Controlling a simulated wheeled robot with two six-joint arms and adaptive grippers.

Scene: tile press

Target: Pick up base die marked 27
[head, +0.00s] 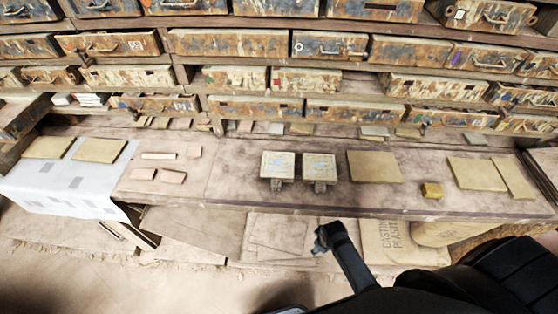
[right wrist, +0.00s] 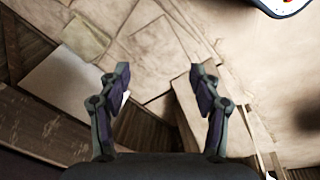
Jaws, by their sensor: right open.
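Two square pale blocks with bluish patterned faces, the left block (head: 278,165) and the right block (head: 320,167), sit side by side near the front edge of the bench in the head view. Each has a dark metal part at its front. They may be the dies; no number 27 is legible on either. My right gripper (head: 327,238) is below and in front of the bench edge, apart from both blocks. In the right wrist view my right gripper (right wrist: 162,85) is open, with nothing between its fingers. My left gripper is not in view.
A white sheet (head: 60,185) lies at left. Worn drawers (head: 230,43) rise behind. Sacks (head: 395,243) lie below the bench.

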